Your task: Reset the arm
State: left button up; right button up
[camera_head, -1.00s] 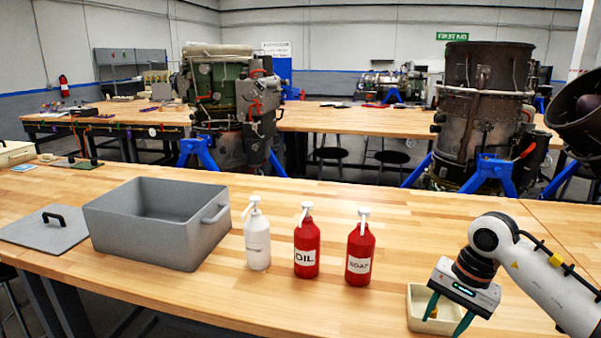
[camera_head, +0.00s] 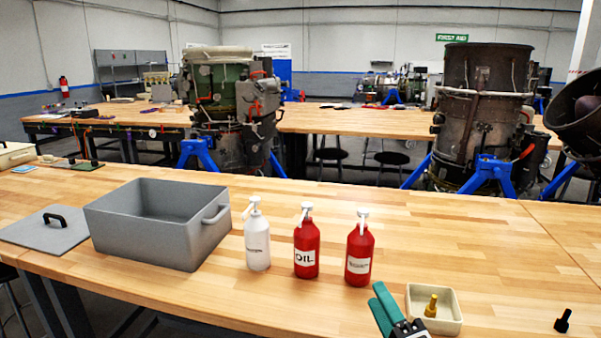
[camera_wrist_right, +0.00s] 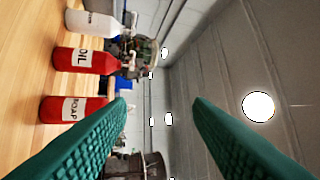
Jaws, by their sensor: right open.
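My right gripper (camera_head: 392,309) shows at the bottom of the head view, left of the small cream tray, with its green fingers pointing up and away from the table's front edge. In the right wrist view its two green fingers (camera_wrist_right: 160,105) stand wide apart with nothing between them. That view looks sideways past the red soap bottle (camera_wrist_right: 75,108), the red oil bottle (camera_wrist_right: 85,60) and the white bottle (camera_wrist_right: 92,22) toward the wall and ceiling. My left gripper does not show.
The cream tray (camera_head: 455,316) holds a yellow bolt-like piece (camera_head: 431,306). A small black piece (camera_head: 563,321) lies to its right. A grey bin (camera_head: 102,226) and its lid (camera_head: 30,236) are at left. The table between the bottles and right edge is mostly clear.

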jog(key=s+d+f+m+g+h, duration=0.4)
jog(key=f+m, duration=0.3)
jog(key=f, duration=0.1)
jog(key=s+d+f+m+g+h, duration=0.3)
jog(key=s+f+m+g+h, duration=0.1)
jog(key=f+m, duration=0.35)
jog(key=s+f+m+g+y, duration=0.1)
jog(key=s+f+m+g, duration=0.2)
jog(key=s+f+g, duration=0.45)
jog(key=s+f+m+g+y, duration=0.15)
jog(key=s+f+m, duration=0.25)
jog(key=s, duration=0.6)
notch_tip(320, 180, down, 26)
jog(key=s+r+g, duration=0.1)
jog(key=s, duration=0.1)
jog(key=s+d+f+g+h, duration=0.1)
jog(key=s+d+f, duration=0.1)
jog(key=s+f, duration=1.4)
jog(key=shift+d+n+g, duration=0.3)
jog(key=shift+d+n, duration=0.05)
